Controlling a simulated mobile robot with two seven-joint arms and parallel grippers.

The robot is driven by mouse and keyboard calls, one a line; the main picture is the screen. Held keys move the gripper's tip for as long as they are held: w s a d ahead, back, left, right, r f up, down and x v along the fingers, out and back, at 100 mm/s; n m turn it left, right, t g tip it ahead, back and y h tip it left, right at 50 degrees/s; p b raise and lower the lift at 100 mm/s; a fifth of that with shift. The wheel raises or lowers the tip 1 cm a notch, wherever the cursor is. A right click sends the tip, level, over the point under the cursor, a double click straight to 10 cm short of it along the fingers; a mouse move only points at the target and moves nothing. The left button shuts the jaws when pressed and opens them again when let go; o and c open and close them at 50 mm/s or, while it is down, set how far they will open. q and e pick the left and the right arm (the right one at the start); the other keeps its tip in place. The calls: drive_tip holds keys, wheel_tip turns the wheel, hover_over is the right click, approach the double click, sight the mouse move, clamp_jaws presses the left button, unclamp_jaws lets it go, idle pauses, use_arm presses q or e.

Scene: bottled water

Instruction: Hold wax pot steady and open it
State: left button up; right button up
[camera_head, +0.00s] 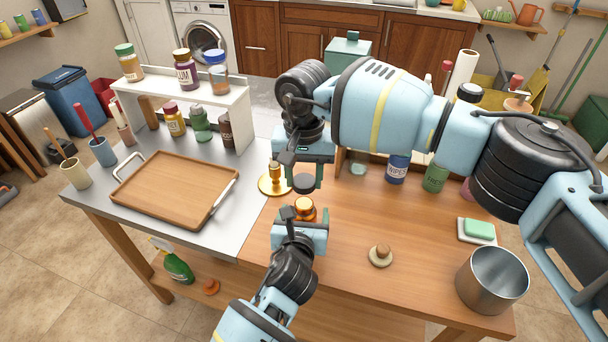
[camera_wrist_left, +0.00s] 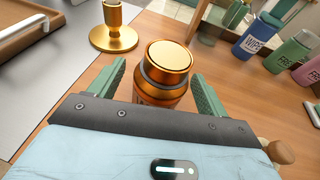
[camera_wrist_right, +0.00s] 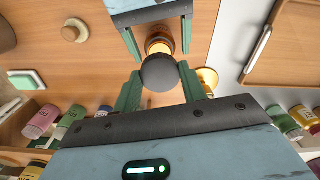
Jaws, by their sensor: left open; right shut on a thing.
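The wax pot (camera_head: 305,208), a small amber jar with a shiny gold top and a dark ring, stands upright on the wooden table. It also shows in the left wrist view (camera_wrist_left: 166,80). My left gripper (camera_head: 300,222) is open, with one finger on each side of the pot; gaps show beside it. My right gripper (camera_head: 303,172) is shut on a dark round lid (camera_wrist_right: 160,73), held above and apart from the pot. In the right wrist view the lid hides part of the pot (camera_wrist_right: 159,45).
A gold candlestick (camera_head: 275,178) stands close behind the pot to the left. A wooden tray (camera_head: 175,188) lies on the grey left part. A knobbed round object (camera_head: 380,256) and a metal container (camera_head: 492,280) are to the right, with bare wood between.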

sight(304, 180)
use_arm(q)
drive_tip(key=p+v, duration=0.1)
drive_tip(key=v, duration=0.9)
drive_tip(key=shift+r+p, duration=0.1)
drive_tip(key=shift+p, duration=0.2)
use_arm(e)
drive_tip(key=shift+t, duration=0.3)
wheel_tip(304, 180, up, 5)
drive_tip(key=shift+f, duration=0.1)
use_arm(q)
drive_tip(key=shift+v, duration=0.9)
use_arm(e)
drive_tip(key=shift+w+r, duration=0.1)
drive_tip(key=shift+r, duration=0.1)
